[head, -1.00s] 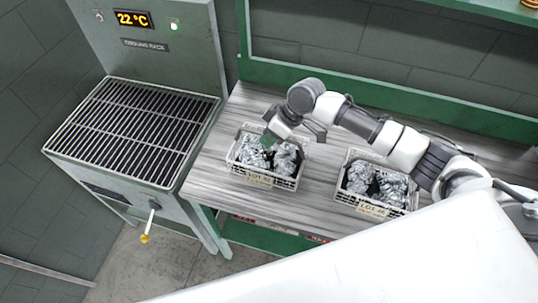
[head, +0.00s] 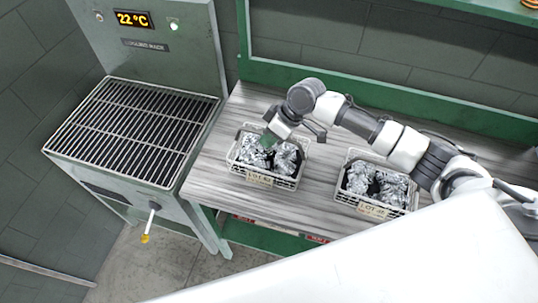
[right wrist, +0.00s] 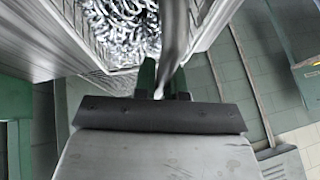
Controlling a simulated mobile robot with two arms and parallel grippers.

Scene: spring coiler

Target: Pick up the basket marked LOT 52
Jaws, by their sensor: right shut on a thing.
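A white wire basket (head: 272,184) full of silvery coiled springs stands on the left part of the grey wooden bench. Its front tag (head: 260,179) reads LOT with a number too small to read surely. In the right wrist view the green fingers (right wrist: 160,78) are shut at a grey bar, with the basket (right wrist: 45,40) and springs (right wrist: 125,25) just beyond. A second similar basket (head: 345,200) with a LOT tag (head: 373,210) stands to the right. My left gripper is not in view.
The bench (head: 225,130) has bare room left of and between the baskets. A cooling rack (head: 135,130) with a dark grate stands at the left, its grate empty, its display (head: 133,19) reading 22 °C. A lever with a yellow knob (head: 145,239) sticks out from its front.

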